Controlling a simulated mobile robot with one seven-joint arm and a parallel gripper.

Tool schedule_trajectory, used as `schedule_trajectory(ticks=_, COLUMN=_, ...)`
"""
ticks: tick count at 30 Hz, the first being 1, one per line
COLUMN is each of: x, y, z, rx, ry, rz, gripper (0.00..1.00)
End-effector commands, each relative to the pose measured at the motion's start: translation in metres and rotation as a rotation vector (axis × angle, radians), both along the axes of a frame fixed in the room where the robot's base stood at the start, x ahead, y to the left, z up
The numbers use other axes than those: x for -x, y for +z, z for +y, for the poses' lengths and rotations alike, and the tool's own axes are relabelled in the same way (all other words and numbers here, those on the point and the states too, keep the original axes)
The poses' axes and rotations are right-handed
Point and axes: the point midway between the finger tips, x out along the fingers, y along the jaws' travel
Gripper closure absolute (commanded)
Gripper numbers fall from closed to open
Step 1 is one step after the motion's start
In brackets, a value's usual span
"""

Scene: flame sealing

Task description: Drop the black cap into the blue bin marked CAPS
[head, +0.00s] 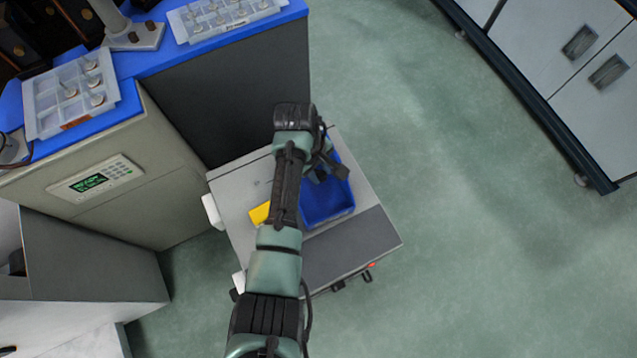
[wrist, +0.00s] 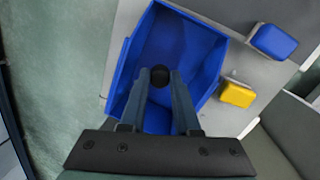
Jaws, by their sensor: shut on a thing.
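The black cap (wrist: 160,73) is between my gripper's fingertips (wrist: 159,76) in the wrist view, and the jaws are shut on it. The blue bin (wrist: 206,47) lies open below the fingers, and the cap appears over its inside. I cannot tell the cap's height above the floor of the bin. In the head view, the blue bin (head: 328,203) is on the grey cart, partly covered by my arm. My gripper (head: 322,175) shows there over the bin's far part; the cap cannot be made out. No CAPS marking is readable.
The grey cart (head: 355,255) also carries a yellow block (wrist: 237,95) and a blue block (wrist: 273,42) beside the bin. A blue-topped bench (head: 180,48) with compartment trays stands at upper left. The green floor right of the cart is clear.

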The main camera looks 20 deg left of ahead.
Motion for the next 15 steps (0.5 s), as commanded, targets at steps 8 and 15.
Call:
schedule_trajectory(ticks=8, x=-0.0003, y=-0.0026, z=0.0, rx=0.0, ry=-0.001, rz=-0.001, gripper=1.0)
schedule_trajectory(ticks=15, x=-0.0002, y=-0.0028, z=-0.0001, rx=0.0, ry=-0.001, rz=0.0, gripper=0.36)
